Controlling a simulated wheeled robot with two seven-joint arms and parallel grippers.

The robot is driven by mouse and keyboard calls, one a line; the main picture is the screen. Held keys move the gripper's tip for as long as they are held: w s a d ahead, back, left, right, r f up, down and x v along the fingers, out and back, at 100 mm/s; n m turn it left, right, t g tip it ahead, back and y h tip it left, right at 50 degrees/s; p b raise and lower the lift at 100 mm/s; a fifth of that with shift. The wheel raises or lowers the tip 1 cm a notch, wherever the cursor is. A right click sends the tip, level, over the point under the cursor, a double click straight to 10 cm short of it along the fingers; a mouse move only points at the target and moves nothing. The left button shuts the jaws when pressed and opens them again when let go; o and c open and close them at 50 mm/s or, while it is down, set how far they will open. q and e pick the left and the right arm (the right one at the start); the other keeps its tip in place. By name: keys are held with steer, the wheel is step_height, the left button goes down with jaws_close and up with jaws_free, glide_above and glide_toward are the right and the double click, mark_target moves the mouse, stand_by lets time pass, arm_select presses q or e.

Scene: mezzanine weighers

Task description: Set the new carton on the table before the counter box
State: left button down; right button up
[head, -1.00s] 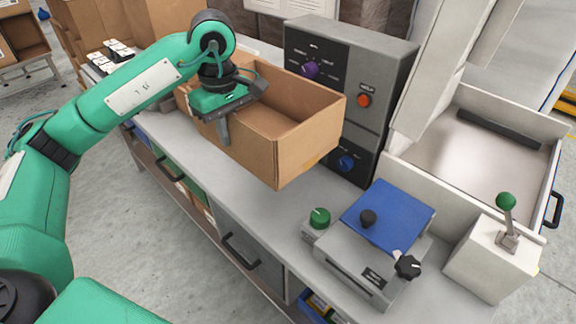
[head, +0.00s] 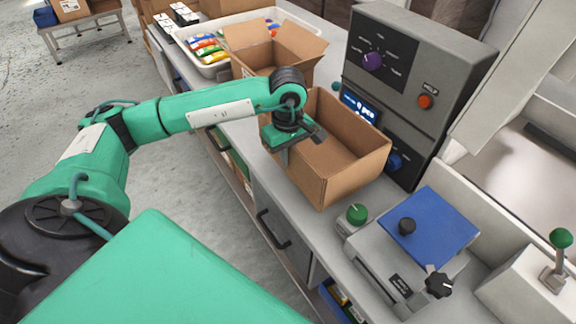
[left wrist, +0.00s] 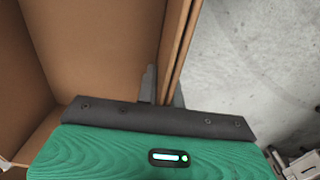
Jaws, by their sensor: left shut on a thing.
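The new carton (head: 335,183) is open-topped, brown and empty inside. It is at the front of the grey counter box (head: 416,60), whose small lit display shows just above the carton's far rim. My left gripper (head: 283,157) is shut on the carton's left wall, one finger inside it. In the left wrist view the finger (left wrist: 148,84) lies along the inner face of the carton wall (left wrist: 95,50). The carton looks level and close over the grey table (head: 270,178); whether its bottom touches is hidden. My right gripper is out of view.
Another carton (head: 247,66) with raised flaps stands just behind, beside a white tray (head: 214,70) of coloured packets. A blue-topped device (head: 428,228) and a green knob (head: 357,213) are at the near right. A lever box (head: 530,294) stands farther right.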

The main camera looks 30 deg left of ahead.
mark_target(288, 177)
arm_select(q)
steer(key=shift+f, duration=0.55)
step_height(288, 177, down, 4)
steer(key=shift+r+p, duration=0.1)
steer(key=shift+p, duration=0.3)
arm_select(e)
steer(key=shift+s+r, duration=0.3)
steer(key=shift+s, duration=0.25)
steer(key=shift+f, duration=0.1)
arm_select(q)
steer(key=shift+f, duration=0.2)
steer(key=c, duration=1.5)
jaws_free()
steer(key=shift+c, duration=0.2)
steer(key=shift+r, duration=0.1)
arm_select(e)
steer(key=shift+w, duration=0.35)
